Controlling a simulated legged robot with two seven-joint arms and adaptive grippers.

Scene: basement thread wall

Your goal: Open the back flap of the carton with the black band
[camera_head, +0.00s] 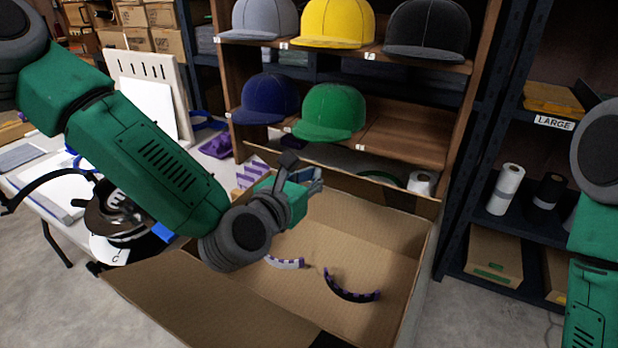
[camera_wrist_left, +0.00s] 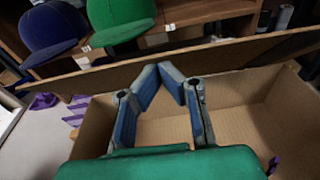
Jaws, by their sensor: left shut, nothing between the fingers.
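The open brown carton (camera_head: 390,245) stands below the cap shelves; part of a black band (camera_head: 326,340) shows at its front edge. Its back flap (camera_head: 400,197) stands up along the far side, and in the left wrist view the flap (camera_wrist_left: 240,54) crosses as a long tilted strip. My left gripper (camera_head: 314,181) is over the far left part of the carton, close to the flap. In the left wrist view the fingertips (camera_wrist_left: 172,75) meet with nothing between them and overlap the flap's lower edge; contact is unclear. My right gripper is out of view.
Two curved strips, one pale (camera_head: 285,262) and one black (camera_head: 352,291), lie in the carton. Caps, including a green one (camera_head: 331,113), sit on the wooden shelves behind. A cluttered white table (camera_head: 75,225) is at left. A dark rack (camera_head: 490,240) stands at right.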

